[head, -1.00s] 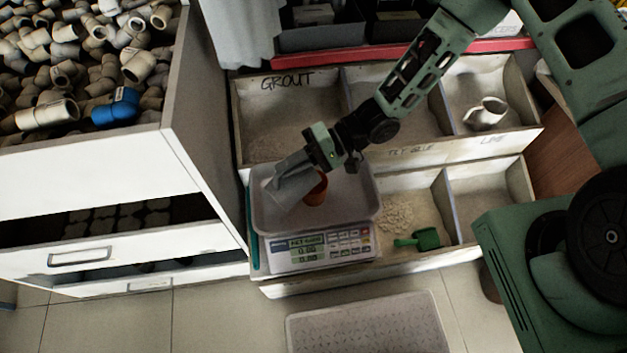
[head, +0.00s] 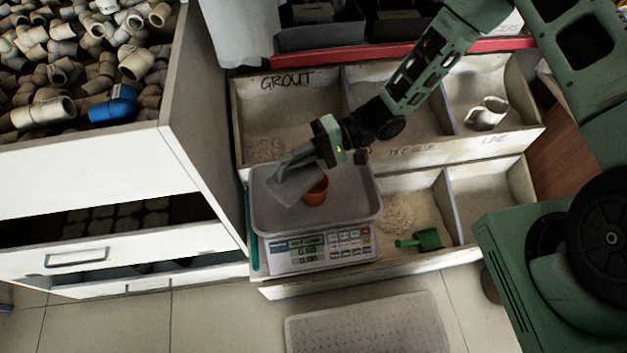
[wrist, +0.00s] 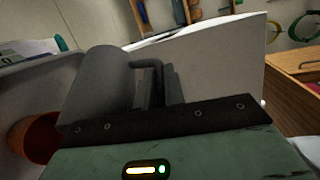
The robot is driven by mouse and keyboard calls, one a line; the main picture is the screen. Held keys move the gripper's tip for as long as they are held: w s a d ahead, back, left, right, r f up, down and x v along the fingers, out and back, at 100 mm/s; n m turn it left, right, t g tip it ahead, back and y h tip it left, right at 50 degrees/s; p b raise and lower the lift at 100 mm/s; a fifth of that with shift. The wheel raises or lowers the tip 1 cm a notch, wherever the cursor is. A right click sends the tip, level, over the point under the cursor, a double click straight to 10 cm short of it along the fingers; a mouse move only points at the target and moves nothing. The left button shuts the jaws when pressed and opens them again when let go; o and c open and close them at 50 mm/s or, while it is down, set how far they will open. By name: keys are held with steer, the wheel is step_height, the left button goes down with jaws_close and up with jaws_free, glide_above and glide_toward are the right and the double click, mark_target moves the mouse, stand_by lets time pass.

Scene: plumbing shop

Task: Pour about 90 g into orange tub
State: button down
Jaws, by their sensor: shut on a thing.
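The orange tub (head: 316,193) stands in the grey pan (head: 352,208) of the scale (head: 318,250). The tub's rim also shows at the left of the wrist view (wrist: 38,138). My gripper (head: 316,156) is shut on a grey scoop-like vessel (head: 293,186) and holds it tilted over the pan, just left of the tub and partly hiding it. In the wrist view the vessel (wrist: 102,82) has a rounded body and a handle at the jaws. Its contents are hidden. The scale display (head: 308,252) is too small to read surely.
Bins surround the scale: the grout bin (head: 268,110) behind it, and a bin of pale grains (head: 398,213) with a green scoop (head: 420,239) at right. A white jug (head: 487,112) stands in the back right bin. A white drawer cabinet (head: 90,180) is close at left.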

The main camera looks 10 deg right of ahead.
mark_target(287, 179)
steer(key=shift+w+d+r+m+g+y+b, duration=0.25)
steer(key=shift+w+d+y+b, duration=0.3)
steer(key=shift+d+b, duration=0.15)
steer(key=shift+w+d+r+m+g+y+b, duration=0.15)
steer(key=shift+w+d+r+m+y+b, duration=0.1)
steer(key=shift+w+d+y+b, duration=0.35)
stand_by(1.5)
steer(key=shift+s+d, duration=0.1)
steer(key=shift+s, duration=0.1)
steer(key=shift+s+a+h+p, duration=0.35)
steer(key=shift+a+p, duration=0.15)
steer(key=shift+p, duration=0.15)
steer(key=shift+s+a+f+n+h, duration=0.15)
steer(key=shift+a+f+n+h, duration=0.1)
steer(key=shift+a+n+h, duration=0.05)
steer(key=shift+w+d+r+m+y+b, duration=0.2)
steer(key=shift+w+d+y+b, duration=0.2)
steer(key=shift+d+y+b, duration=0.15)
steer(key=shift+w+d+r+m+y+b, duration=0.1)
steer(key=shift+w+d+m+y+b, duration=0.1)
steer(key=shift+w+d+y+b, duration=0.3)
stand_by(1.8)
